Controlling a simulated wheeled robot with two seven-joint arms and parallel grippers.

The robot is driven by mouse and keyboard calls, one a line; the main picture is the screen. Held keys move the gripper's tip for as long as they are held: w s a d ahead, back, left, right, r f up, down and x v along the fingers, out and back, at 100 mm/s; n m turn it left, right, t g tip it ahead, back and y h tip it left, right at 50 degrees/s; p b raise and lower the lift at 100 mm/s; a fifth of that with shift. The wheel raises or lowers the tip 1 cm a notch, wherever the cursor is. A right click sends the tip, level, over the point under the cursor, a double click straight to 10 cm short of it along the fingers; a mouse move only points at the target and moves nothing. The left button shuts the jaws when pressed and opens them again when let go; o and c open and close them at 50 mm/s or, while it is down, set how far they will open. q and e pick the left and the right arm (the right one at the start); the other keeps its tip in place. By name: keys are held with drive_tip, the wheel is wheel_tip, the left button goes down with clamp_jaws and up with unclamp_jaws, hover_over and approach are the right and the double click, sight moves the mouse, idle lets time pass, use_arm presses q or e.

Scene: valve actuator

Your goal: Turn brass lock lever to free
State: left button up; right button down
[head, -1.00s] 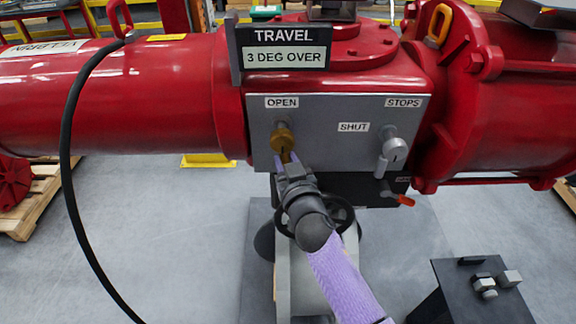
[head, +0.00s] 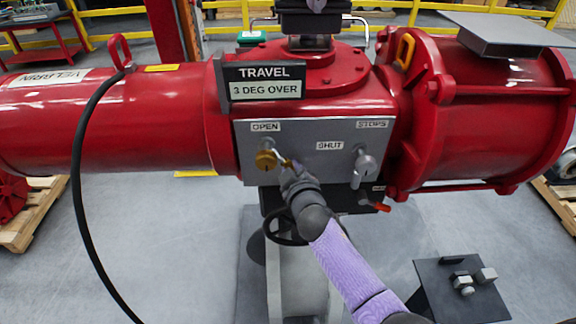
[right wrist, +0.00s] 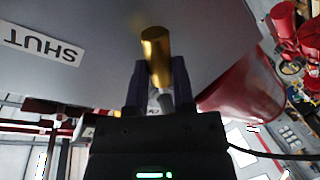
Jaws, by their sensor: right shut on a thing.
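The brass lock lever (head: 267,160) sits on the grey panel (head: 312,168) below the OPEN label, with its handle pointing right. My right gripper (head: 290,170) is shut on the outer end of this handle, coming from below right. In the right wrist view the brass lever (right wrist: 156,50) stands between the two dark fingers of the right gripper (right wrist: 158,82). The finger contact is partly shaded. My left gripper is not in view.
A grey lever (head: 362,170) hangs below the STOPS label, right of the brass one. A black hose (head: 78,190) hangs at left. A dark stand (head: 455,290) is at lower right.

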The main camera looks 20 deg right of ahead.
drive_tip(key=shift+d+r+n, duration=0.15)
drive_tip(key=shift+r+n, duration=0.1)
drive_tip(key=shift+n, duration=0.15)
drive_tip(key=shift+p, duration=0.3)
drive_tip(key=shift+c, duration=2.3)
unclamp_jaws()
drive_tip(key=v, duration=1)
drive_tip(key=shift+p, duration=0.4)
